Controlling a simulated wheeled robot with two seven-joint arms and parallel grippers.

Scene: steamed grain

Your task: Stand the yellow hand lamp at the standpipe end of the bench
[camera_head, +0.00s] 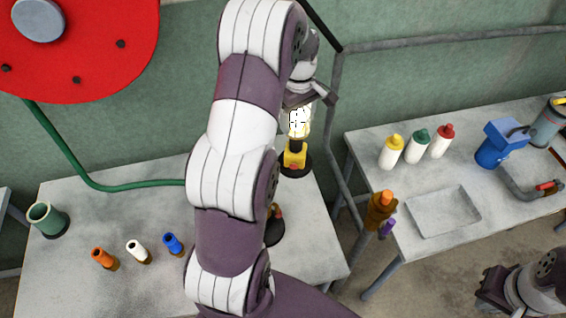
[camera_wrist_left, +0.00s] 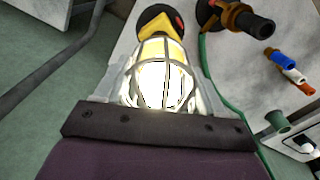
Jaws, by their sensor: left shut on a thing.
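The yellow hand lamp (camera_head: 294,157) has a lit caged bulb and a dark round base. It is upright at the back right corner of the left bench (camera_head: 75,283); I cannot tell whether its base touches the bench. My left gripper (camera_head: 301,107) is shut on the cage from above. In the left wrist view the lamp's cage (camera_wrist_left: 160,77) sits between my left fingers (camera_wrist_left: 163,92), with its yellow body and dark base beyond. A brass fitting on a dark base (camera_head: 274,232) stands nearer on this bench, partly hidden by my left arm. My right gripper (camera_head: 492,290) is at the lower right, its fingers unclear.
A green hose (camera_head: 110,187) runs behind from a red reel (camera_head: 85,45). The right bench holds bottles, a grey tray (camera_head: 443,211) and a blue tool (camera_head: 500,145).

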